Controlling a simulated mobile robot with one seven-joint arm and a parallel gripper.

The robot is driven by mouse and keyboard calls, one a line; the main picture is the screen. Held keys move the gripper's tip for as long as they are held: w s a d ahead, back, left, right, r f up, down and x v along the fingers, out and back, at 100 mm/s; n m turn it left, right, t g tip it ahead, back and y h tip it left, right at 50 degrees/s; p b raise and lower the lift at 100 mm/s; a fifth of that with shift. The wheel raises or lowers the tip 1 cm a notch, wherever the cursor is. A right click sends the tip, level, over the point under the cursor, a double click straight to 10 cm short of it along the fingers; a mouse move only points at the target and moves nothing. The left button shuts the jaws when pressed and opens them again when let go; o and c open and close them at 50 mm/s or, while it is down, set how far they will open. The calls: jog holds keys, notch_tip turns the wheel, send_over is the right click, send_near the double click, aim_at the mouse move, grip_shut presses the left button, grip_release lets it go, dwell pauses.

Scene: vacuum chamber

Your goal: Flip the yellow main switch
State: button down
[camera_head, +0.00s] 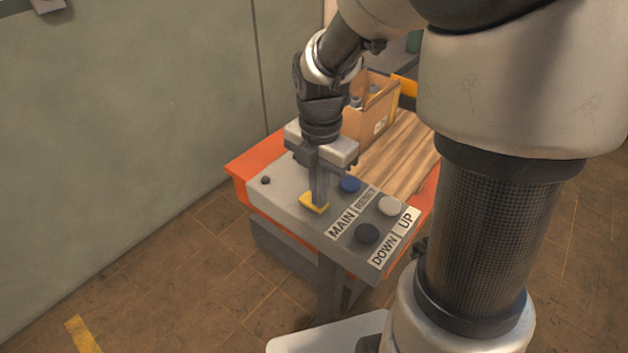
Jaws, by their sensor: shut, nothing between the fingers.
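The yellow main switch (313,203) sits on the sloped grey control panel (285,203), just left of the MAIN label (342,224). My gripper (319,202) points down with its fingers shut and empty. The fingertips are at the switch and cover part of it. I cannot tell whether they press on it or stand just in front of it. The switch's position is not clear from this view.
The panel also has a blue button (349,184), a white button (390,206), a dark button (367,233) and a small black knob (266,181). A grey-green wall (130,130) rises at left.

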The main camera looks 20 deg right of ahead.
jog(key=shift+s+f, duration=0.1)
jog(key=shift+f, duration=0.2)
jog(key=shift+r, duration=0.1)
jog(key=shift+w+a+r, duration=0.15)
jog(key=shift+w+a, duration=0.05)
jog(key=shift+w, duration=0.1)
jog(key=shift+w+a+p, duration=0.2)
jog(key=shift+w+p, duration=0.1)
jog(key=shift+w, duration=0.1)
jog(key=shift+r, duration=0.1)
